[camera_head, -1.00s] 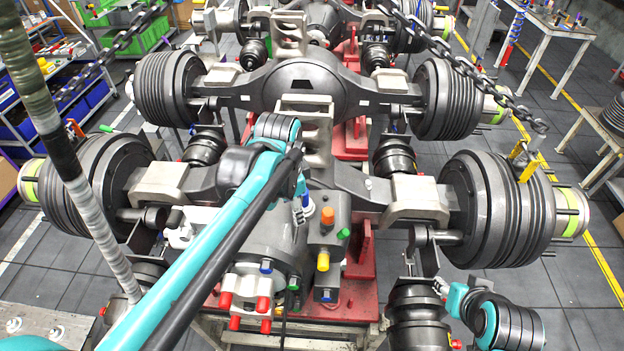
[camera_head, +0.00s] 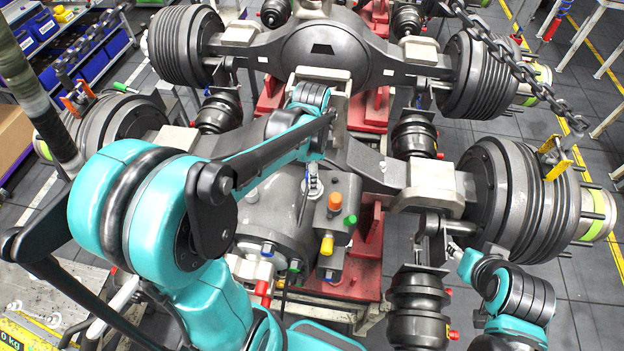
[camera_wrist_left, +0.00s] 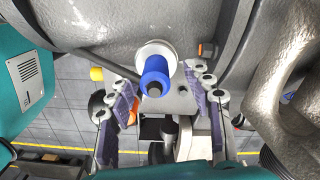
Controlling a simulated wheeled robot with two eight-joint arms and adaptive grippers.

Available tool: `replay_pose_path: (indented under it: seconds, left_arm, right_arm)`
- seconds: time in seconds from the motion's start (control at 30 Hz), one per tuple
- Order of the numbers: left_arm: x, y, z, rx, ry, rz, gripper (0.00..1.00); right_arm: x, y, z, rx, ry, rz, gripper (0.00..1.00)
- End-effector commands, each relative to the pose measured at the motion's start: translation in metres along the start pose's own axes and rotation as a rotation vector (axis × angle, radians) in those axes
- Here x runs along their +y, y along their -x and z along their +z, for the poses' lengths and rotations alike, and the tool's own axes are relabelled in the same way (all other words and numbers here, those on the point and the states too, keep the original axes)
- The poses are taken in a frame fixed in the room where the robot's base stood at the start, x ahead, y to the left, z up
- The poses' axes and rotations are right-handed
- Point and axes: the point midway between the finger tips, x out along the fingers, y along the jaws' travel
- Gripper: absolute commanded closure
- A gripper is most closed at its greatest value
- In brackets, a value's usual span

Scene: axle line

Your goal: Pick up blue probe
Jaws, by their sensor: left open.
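The blue probe (camera_wrist_left: 156,76) has a dark tip and a white collar, and sits against the grey axle housing in the left wrist view. My left gripper (camera_wrist_left: 162,98) is open, with one finger on each side of the probe in that view. I cannot tell if the fingers touch it. In the head view my left gripper (camera_head: 313,181) is small and points down at the middle of the front axle, and the probe is not clear there. My right gripper (camera_head: 455,250) shows small beside the front axle's right side, too small to tell its jaws.
A grey block (camera_head: 332,220) with orange, green and yellow caps stands close to the left gripper. A second axle (camera_head: 325,55) lies behind. Brake drums (camera_head: 515,195) flank the front axle, and a chain (camera_head: 520,85) hangs at the right.

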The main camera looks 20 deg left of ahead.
Motion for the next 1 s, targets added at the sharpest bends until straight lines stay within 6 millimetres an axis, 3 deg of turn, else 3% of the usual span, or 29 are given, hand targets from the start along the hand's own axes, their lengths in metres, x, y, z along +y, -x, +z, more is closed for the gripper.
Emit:
replay_pose_path:
  seconds: [0.27, 0.4, 0.47, 0.83, 1.0]
  left_arm:
    - [0.0, -0.004, 0.0, 0.0, 0.0, 0.0, 0.49]
    - [0.0, -0.004, 0.0, 0.0, 0.0, 0.0, 0.86]
    - [0.0, -0.004, 0.0, 0.0, 0.0, 0.0, 1.0]
    - [0.0, -0.002, 0.0, 0.0, 0.0, 0.0, 1.0]
    - [0.001, 0.008, 0.0, 0.0, 0.0, 0.0, 1.0]
  right_arm:
    - [0.0, 0.0, 0.0, 0.0, 0.0, 0.0, 0.59]
    - [0.0, 0.0, 0.0, 0.0, 0.0, 0.0, 0.59]
    - [0.0, 0.0, 0.0, 0.0, 0.0, 0.0, 0.59]
    - [0.0, 0.0, 0.0, 0.0, 0.0, 0.0, 0.59]
    - [0.0, -0.002, 0.002, 0.0, 0.0, 0.0, 0.59]
